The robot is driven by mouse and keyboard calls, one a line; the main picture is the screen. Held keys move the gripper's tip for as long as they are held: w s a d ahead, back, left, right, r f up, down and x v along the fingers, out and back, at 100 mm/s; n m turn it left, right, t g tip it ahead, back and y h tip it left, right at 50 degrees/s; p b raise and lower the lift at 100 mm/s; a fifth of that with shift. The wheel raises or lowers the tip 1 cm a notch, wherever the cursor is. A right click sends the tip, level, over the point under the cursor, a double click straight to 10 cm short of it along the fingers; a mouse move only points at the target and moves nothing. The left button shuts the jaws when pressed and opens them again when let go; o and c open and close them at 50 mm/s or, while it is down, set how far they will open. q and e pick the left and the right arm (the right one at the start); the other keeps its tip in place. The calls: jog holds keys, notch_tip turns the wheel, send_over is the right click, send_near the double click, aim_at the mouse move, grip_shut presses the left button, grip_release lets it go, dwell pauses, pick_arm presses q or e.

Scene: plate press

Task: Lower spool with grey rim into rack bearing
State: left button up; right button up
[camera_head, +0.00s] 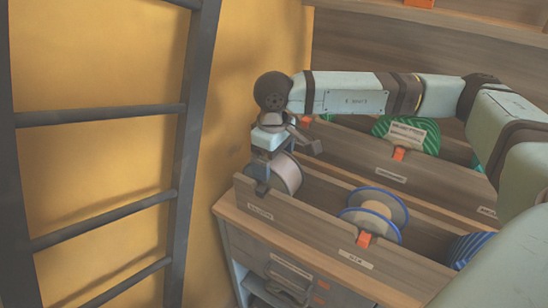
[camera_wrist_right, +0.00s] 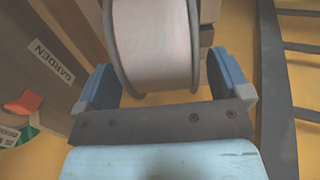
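The spool with grey rim (camera_head: 287,173) is at the left end of the wooden rack (camera_head: 310,208), behind the front board, its lower edge partly hidden. In the right wrist view the spool (camera_wrist_right: 152,45) shows a pale wound face between two grey rims. My right gripper (camera_head: 284,166) is beside and over it. Its two blue fingers (camera_wrist_right: 162,85) stand wide apart on either side of the spool, with a small gap visible on the right side. I cannot tell whether the spool's axle rests in a bearing. My left gripper is not in view.
A blue-rimmed spool (camera_head: 374,214) sits in the same row by an orange clip (camera_head: 364,240). A green spool (camera_head: 412,134) stands in the row behind, and a blue striped one (camera_head: 470,248) at right. A dark ladder (camera_head: 190,130) stands left against the yellow wall.

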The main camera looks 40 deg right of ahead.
notch_tip(320, 180, up, 14)
jog(key=p, duration=0.1)
dwell(0.5)
jog(key=shift+f, duration=0.15)
dwell(0.4)
